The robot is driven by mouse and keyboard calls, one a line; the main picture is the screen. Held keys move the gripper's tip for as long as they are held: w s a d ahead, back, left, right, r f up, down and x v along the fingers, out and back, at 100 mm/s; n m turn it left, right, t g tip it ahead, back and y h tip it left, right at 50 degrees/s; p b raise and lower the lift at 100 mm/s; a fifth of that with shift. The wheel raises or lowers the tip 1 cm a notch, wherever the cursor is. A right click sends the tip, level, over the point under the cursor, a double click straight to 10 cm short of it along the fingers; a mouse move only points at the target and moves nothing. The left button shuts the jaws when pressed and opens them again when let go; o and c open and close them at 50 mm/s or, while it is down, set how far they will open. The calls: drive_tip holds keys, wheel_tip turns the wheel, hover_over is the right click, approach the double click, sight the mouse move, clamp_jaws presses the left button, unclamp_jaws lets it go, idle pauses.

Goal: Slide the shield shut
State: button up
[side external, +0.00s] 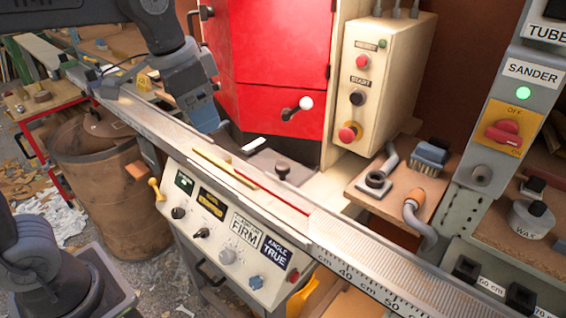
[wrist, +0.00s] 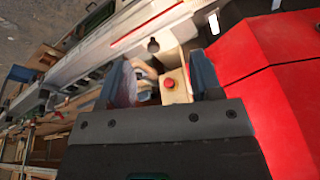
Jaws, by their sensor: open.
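A large red housing (side external: 270,75), which looks like the shield, stands behind the bench. A lever with a white knob (side external: 305,103) sits on its front, and a white bar handle (side external: 253,145) shows at its lower edge. The red housing fills the right of the wrist view (wrist: 275,75), with a white handle (wrist: 213,23) near its top left. My gripper (side external: 207,125) is left of the housing, above the fence rail. In the wrist view my gripper (wrist: 163,70) has its two blue fingers apart with nothing between them. The area behind my gripper is partly hidden.
A long grey fence rail (side external: 345,230) with a scale crosses the bench front. A dark knob (side external: 282,169) stands on the bed. A cream control box (side external: 372,85) with red buttons stands right of the housing. A brush (side external: 430,153) and hose fittings lie further right. A brown barrel (side external: 100,165) stands at left.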

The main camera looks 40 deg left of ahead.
sight(283, 166)
drive_tip(key=w+d+m+g, duration=0.3)
drive_tip(key=w+d+m, duration=0.3)
drive_tip(key=w, duration=0.6)
drive_tip(key=shift+n, duration=0.6)
drive_tip(key=f, duration=1.4)
drive_tip(key=shift+d+f, duration=0.15)
drive_tip(key=shift+d, duration=0.25)
clamp_jaws()
